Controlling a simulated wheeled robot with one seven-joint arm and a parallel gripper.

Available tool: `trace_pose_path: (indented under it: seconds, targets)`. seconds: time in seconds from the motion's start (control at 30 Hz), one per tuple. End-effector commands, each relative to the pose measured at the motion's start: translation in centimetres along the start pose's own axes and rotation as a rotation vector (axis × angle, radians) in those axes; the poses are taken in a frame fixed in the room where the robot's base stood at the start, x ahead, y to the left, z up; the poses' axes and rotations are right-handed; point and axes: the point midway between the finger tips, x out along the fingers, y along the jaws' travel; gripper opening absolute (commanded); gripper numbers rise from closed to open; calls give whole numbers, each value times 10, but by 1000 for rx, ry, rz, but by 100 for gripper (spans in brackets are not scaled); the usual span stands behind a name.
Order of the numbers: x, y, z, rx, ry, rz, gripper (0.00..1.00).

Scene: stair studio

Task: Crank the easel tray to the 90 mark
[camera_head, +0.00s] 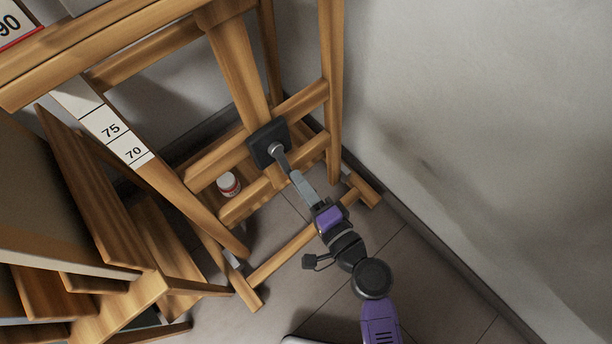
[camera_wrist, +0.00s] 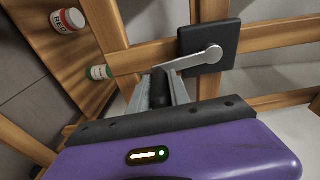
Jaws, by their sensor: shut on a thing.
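The wooden easel tray (camera_head: 120,38) crosses the upper left of the head view. Below it, a white scale strip (camera_head: 112,128) shows 75 and 70; its upper part is hidden by the tray. A card reading 90 (camera_head: 10,24) is cut off at the top left corner. The crank has a black square plate (camera_head: 262,138) on the easel frame and a grey lever, also clear in the wrist view (camera_wrist: 195,58). My gripper (camera_head: 296,180) is shut on the dark crank handle (camera_wrist: 160,88) at the lever's end.
Wooden stairs (camera_head: 90,190) stand close on the left. The grey wall (camera_head: 480,130) is on the right. Tiled floor (camera_head: 330,285) is open in front.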

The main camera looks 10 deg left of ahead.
Motion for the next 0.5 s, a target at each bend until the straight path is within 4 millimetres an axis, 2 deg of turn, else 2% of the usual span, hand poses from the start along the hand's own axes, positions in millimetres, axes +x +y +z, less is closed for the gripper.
trace_pose_path:
  seconds: [0.1, 0.5]
  targets:
    - [-2, 4, 8, 0, -7, 6, 0]
    - [-2, 3, 13, -2, -10, 5, 0]
